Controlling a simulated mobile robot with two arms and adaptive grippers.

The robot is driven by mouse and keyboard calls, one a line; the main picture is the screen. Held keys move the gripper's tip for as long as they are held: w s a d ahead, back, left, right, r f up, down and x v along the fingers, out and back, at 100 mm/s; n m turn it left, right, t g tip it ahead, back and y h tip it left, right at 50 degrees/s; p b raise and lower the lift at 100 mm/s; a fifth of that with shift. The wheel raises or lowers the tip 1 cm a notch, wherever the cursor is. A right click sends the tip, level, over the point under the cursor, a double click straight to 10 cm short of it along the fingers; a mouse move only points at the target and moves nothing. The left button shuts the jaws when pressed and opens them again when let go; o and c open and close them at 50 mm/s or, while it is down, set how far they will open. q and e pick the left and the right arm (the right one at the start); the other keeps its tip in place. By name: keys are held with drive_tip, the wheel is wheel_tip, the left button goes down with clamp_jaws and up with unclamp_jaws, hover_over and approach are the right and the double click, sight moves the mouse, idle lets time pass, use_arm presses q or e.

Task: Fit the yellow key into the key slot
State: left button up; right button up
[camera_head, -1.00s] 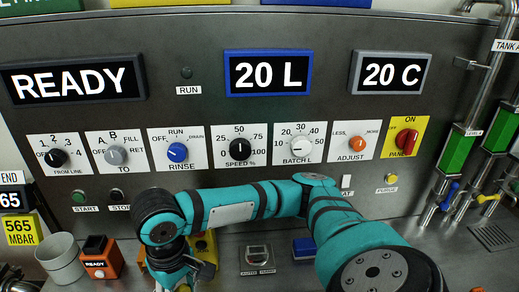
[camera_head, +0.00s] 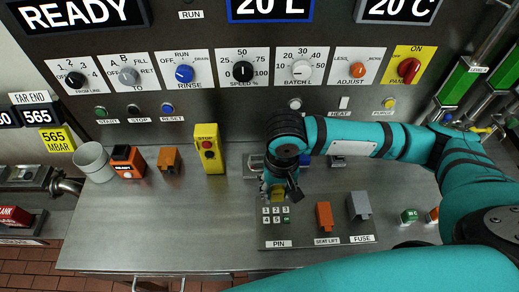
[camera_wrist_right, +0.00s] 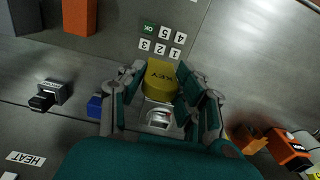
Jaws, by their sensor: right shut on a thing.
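The yellow key (camera_wrist_right: 160,78), a block marked KEY, sits between the fingers of my right gripper (camera_wrist_right: 158,92) in the right wrist view. The fingers are shut on its sides. In the head view, the right gripper (camera_head: 280,188) points down over the bench at the back edge of the PIN panel, and the yellow key (camera_head: 278,194) shows partly beneath it. A silver fitting (camera_wrist_right: 158,117) shows just behind the key in the wrist view; I cannot tell whether they touch. I cannot make out the key slot. My left gripper is not in view.
The keypad (camera_head: 275,215) lies just in front of the gripper, with an orange cover (camera_head: 324,215) and grey cover (camera_head: 360,206) to its right. A yellow STOP box (camera_head: 208,149) stands to the left. The bench front left (camera_head: 160,225) is clear.

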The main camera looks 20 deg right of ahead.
drive_tip(key=w+p, duration=0.2)
drive_tip(key=w, duration=0.5)
drive_tip(key=p, duration=0.1)
approach(258, 153)
drive_tip(key=s, duration=0.2)
drive_tip(key=s+a, duration=0.1)
drive_tip(key=s, duration=0.1)
drive_tip(key=shift+a+f, duration=0.2)
drive_tip(key=shift+w, duration=0.25)
wheel_tip(258, 153, down, 3)
drive_tip(key=shift+p, duration=1)
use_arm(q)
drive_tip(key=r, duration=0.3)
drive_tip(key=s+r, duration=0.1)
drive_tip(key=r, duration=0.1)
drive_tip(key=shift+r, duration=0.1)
use_arm(e)
drive_tip(key=shift+f, duration=0.35)
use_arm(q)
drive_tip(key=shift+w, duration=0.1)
use_arm(e)
drive_tip(key=shift+f, duration=0.1)
drive_tip(key=o, duration=1.1)
drive_tip(key=shift+c, duration=0.2)
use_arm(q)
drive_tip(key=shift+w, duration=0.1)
